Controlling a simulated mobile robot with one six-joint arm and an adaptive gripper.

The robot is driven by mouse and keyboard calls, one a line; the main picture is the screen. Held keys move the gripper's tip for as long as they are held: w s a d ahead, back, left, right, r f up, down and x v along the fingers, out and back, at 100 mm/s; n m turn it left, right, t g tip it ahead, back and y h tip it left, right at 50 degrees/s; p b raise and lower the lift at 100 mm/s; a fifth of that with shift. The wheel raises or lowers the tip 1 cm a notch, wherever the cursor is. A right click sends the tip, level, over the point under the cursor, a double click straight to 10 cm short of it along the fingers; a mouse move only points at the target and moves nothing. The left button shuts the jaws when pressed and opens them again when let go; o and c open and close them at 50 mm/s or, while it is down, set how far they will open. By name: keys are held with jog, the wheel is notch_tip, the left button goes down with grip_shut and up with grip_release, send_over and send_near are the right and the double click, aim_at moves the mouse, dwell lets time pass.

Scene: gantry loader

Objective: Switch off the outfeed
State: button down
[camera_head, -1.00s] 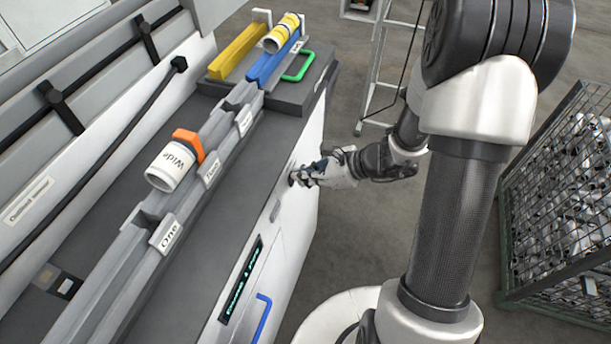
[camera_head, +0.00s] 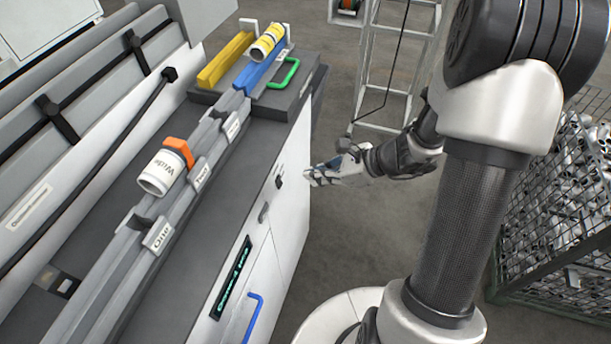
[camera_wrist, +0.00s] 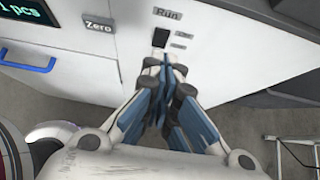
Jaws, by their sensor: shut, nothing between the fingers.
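A small black switch (camera_head: 279,181) sits on the white front panel of the machine. In the wrist view the black switch (camera_wrist: 160,38) is under a label reading "Run" (camera_wrist: 168,13), with two small unreadable labels at its right. I cannot tell which way the switch is set. My gripper (camera_head: 308,178) is shut and empty, a little to the right of the panel, with a gap between its fingertips and the switch. In the wrist view my gripper (camera_wrist: 162,66) has its fingertips together just below the switch in the picture.
A "Zero" label (camera_wrist: 98,22), a blue handle (camera_head: 253,318) and a lit display (camera_head: 233,278) are on the same front. A white can (camera_head: 160,172) rests on the rail above. A wire cage of metal parts (camera_head: 560,190) stands at the right. Floor between is clear.

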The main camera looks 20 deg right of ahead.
jog(key=d+r, duration=0.1)
jog(key=s+r+p, duration=0.1)
jog(key=r, duration=0.1)
jog(key=d+r, duration=0.1)
jog(key=r, duration=0.1)
jog(key=shift+s+d+p, duration=0.35)
jog(key=shift+s, duration=0.05)
jog(key=s+a+r+n+g+h, duration=0.35)
jog(key=s+a+r+n, duration=0.6)
jog(key=n, duration=0.35)
jog(key=s+d+r+n+t+h+b, duration=0.1)
jog(key=s+d+r+n+t+h, duration=0.1)
jog(key=s+n, duration=0.6)
notch_tip(320, 180, up, 4)
jog(key=d+n+h, duration=0.1)
jog(key=n+h, duration=0.1)
jog(key=n, duration=0.2)
jog(key=shift+s+f+h, duration=0.25)
jog(key=shift+s+h, duration=0.05)
jog(key=shift+h, duration=0.05)
